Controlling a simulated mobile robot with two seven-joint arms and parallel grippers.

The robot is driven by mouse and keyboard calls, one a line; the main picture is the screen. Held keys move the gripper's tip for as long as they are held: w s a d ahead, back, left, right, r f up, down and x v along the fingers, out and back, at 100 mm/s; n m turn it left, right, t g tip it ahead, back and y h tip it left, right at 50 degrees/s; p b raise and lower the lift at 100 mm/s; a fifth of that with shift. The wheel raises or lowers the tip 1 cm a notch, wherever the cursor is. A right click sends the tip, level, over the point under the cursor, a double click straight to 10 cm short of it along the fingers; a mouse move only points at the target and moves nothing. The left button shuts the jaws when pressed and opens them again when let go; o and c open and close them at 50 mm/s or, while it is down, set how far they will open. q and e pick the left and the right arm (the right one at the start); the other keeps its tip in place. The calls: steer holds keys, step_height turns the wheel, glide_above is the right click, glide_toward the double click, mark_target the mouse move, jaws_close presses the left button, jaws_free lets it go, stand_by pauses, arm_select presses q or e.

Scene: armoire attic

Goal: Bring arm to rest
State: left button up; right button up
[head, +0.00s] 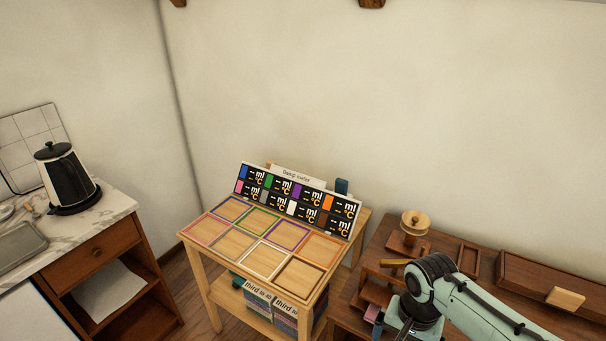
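My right arm comes in from the lower right, pale green with a black joint, and reaches over the brown wooden desk (377,250). My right gripper (396,326) is at the lower edge of the picture, low in front of the desk's small shelves. Its fingers are hidden or cut off, so I cannot tell whether it is open or shut. A small pink thing (373,313) shows beside it, and I cannot tell whether they touch. My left arm and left gripper are not in view.
A light wooden table (196,261) with coloured square frames and a display board (297,198) stands left of the arm. A wooden spool-like object (415,222) and a long brown box (535,277) are on the desk.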

steer(key=s+a+f+n+g+y+p, duration=0.1)
steer(key=s+a+f+y+p, duration=0.15)
steer(key=f, duration=0.75)
steer(key=s+a+f+n+y+p, duration=0.1)
steer(key=a+f+p, duration=0.15)
steer(key=f, duration=0.75)
arm_select(q)
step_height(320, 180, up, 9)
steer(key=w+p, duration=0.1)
steer(key=p, duration=0.2)
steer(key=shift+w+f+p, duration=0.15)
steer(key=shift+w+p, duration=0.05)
steer(key=shift+p, duration=0.15)
arm_select(e)
steer(key=s+a+f, duration=0.1)
steer(key=s+f, duration=0.5)
steer(key=s, duration=0.3)
steer(key=s+a+f, duration=0.1)
steer(key=s+f, duration=0.5)
steer(key=s, duration=0.3)
